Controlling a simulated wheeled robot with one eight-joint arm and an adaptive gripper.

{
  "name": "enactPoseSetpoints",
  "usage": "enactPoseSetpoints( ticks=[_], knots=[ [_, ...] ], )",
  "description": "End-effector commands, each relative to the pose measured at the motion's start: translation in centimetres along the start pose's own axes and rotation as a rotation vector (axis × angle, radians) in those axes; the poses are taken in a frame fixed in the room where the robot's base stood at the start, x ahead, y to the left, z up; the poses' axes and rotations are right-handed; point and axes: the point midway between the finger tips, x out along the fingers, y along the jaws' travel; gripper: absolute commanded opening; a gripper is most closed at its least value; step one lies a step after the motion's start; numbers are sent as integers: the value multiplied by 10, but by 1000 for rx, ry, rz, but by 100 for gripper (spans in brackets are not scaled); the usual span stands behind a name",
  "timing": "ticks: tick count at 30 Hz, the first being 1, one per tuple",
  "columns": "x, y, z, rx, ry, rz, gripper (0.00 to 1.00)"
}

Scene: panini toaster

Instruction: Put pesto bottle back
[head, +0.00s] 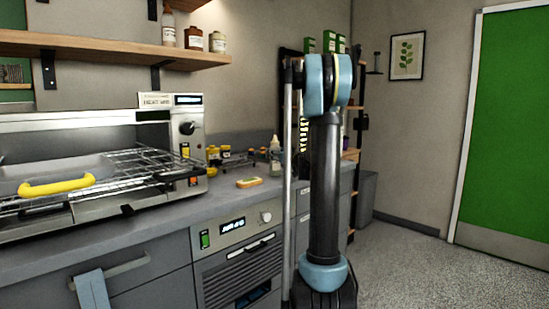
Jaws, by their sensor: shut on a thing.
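My gripper is not visible in the head view. My arm rises right of centre, and its upper part points away, so whatever its end holds is hidden. A pale squeeze bottle with a narrow nozzle (275,155) shows upright at the back of the counter, just left of my arm; I cannot read its label or tell whether it is the pesto.
The open panini toaster (190,160) with wire racks and a yellow handle (57,186) fills the left counter. A slice of bread or a sandwich (249,182) lies on the counter (225,205). Small yellow jars (213,153) stand behind it. Open floor (410,270) lies right.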

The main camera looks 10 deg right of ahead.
Motion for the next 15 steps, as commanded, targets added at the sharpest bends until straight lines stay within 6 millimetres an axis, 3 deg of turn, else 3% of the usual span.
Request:
enactPoseSetpoints(
  ticks=[11,12,14,15],
  knots=[
    [0,0,4,0,0,0,12],
    [0,0,4,0,0,0,53],
    [0,0,4,0,0,0,64],
    [0,0,3,0,0,0,64]
  ],
)
